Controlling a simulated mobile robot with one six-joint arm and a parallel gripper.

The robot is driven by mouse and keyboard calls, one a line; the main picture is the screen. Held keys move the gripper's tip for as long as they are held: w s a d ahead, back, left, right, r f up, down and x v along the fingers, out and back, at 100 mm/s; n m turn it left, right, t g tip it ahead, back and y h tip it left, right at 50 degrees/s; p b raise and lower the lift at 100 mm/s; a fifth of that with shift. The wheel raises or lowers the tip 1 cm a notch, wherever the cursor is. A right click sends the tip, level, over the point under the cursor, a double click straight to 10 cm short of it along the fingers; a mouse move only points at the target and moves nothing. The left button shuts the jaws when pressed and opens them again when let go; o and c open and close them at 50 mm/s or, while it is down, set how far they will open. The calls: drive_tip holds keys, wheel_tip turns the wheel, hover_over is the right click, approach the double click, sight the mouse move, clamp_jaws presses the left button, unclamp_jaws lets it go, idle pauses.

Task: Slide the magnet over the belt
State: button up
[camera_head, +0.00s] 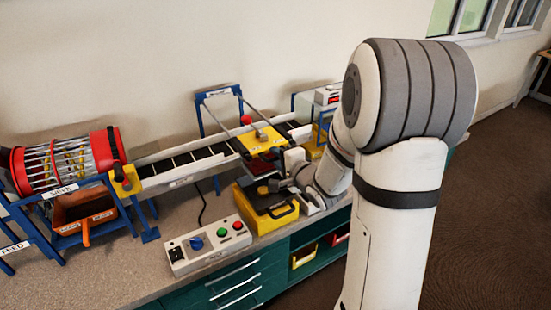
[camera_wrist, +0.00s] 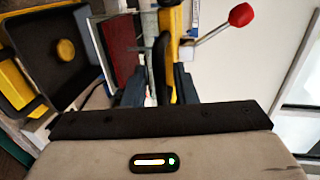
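The magnet, a yellow block (camera_head: 262,139) with a grey piece on top, sits on a frame at the right part of the conveyor belt (camera_head: 185,165). My gripper (camera_head: 277,184) is on the near side of the belt, just below the magnet block and above a yellow bin (camera_head: 262,224). In the wrist view my gripper's two dark fingers (camera_wrist: 158,82) stand apart. A narrow dark upright piece and a yellow part (camera_wrist: 176,28) lie between or just beyond them. I cannot tell whether the fingers press on anything. My arm hides part of the belt's right end.
A lever with a red knob (camera_head: 246,119) rises beside the magnet and shows in the wrist view (camera_wrist: 241,14). A control box (camera_head: 207,248) stands in front of the belt. A red sieve drum (camera_head: 65,165) and an orange scoop-like bin (camera_head: 84,210) are at left.

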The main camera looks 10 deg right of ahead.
drive_tip(key=shift+c, duration=0.5)
clamp_jaws()
